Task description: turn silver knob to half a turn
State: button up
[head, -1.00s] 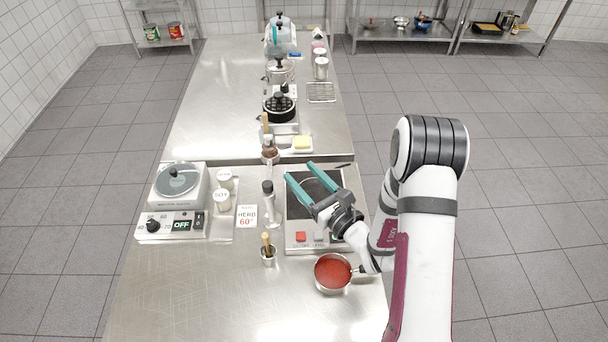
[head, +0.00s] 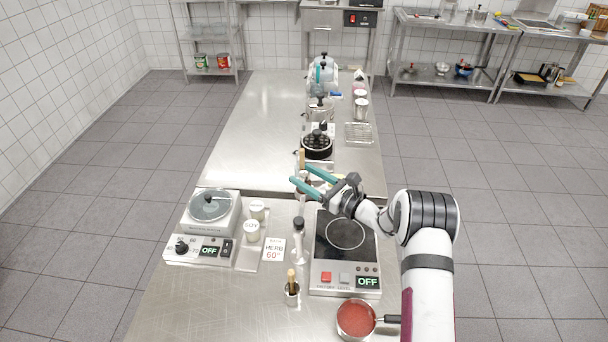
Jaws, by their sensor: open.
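A hot plate (head: 326,293) stands on the near table, with a black cooking surface marked by a ring. Its front panel carries a red square control (head: 326,277), a silver-grey control (head: 344,279), small dark spots and a display reading OFF. I cannot tell if the silver-grey control is a knob or a button. A heater unit (head: 190,257) at left has a dark knob (head: 181,246) and an OFF display. My gripper (head: 299,174), with teal fingers, is open and empty. It appears beyond the hot plate, away from both panels.
A pan of red sauce (head: 356,319) stands in front of the hot plate. The front left tabletop is clear.

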jog(key=shift+w+a, duration=0.3)
jog(key=shift+a, duration=0.15)
grip_shut()
jog(key=shift+a+r+m+t+h, duration=0.1)
jog(key=shift+a+m+t+h, duration=0.05)
jog(key=shift+m+t+h, duration=2.15)
jog(key=shift+t+h, duration=0.1)
jog(key=shift+h, duration=0.3)
grip_release()
jog(key=shift+d, duration=0.2)
jog(key=v, duration=1.5)
jog(key=shift+s+d, duration=0.15)
jog(key=shift+s, duration=0.2)
